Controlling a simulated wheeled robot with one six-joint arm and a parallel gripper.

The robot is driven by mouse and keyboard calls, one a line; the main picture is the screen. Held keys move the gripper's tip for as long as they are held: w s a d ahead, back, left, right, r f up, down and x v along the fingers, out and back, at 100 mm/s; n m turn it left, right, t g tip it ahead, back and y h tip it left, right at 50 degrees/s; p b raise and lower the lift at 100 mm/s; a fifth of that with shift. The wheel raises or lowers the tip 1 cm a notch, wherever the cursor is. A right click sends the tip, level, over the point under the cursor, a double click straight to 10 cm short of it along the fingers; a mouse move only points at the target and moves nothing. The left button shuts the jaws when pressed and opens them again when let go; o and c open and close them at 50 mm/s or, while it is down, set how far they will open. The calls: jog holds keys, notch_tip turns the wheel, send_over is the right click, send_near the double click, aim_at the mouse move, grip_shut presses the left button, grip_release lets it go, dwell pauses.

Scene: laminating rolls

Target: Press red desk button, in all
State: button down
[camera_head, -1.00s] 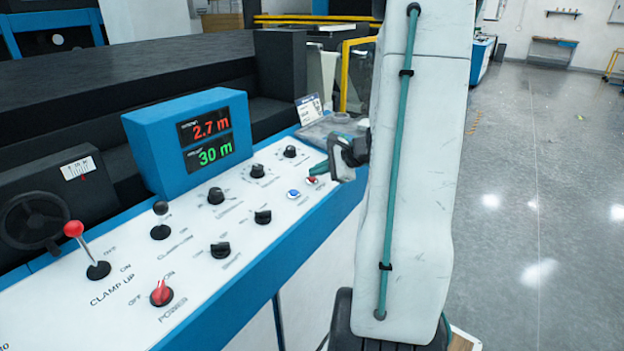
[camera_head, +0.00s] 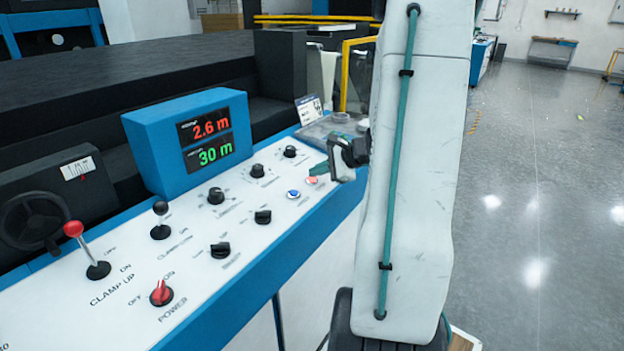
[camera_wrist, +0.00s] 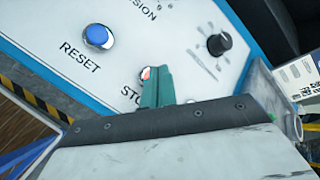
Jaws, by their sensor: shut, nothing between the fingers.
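The red desk button (camera_head: 312,180) is a small round button in a silver ring at the far right end of the white control panel (camera_head: 187,232). In the wrist view only a sliver of the red button (camera_wrist: 146,73) shows beside the label "STO", partly hidden by my green fingertips. My gripper (camera_head: 317,170) is shut and empty, its tips right over or beside the red button. It also shows in the wrist view (camera_wrist: 157,84). I cannot tell whether the tips touch the button.
A blue RESET button (camera_wrist: 97,36) sits beside the red one. Several black knobs (camera_head: 263,216), a red POWER knob (camera_head: 161,293) and a red-tipped clamp lever (camera_head: 74,229) stand on the panel. A blue display box (camera_head: 188,142) reads 2.6 m and 30 m.

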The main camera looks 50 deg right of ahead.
jog(key=shift+s+r, duration=0.1)
jog(key=shift+r, duration=0.45)
jog(key=shift+s+r, duration=0.2)
jog(key=shift+r, duration=1.05)
jog(key=shift+s+r, duration=0.2)
jog(key=shift+r, duration=1)
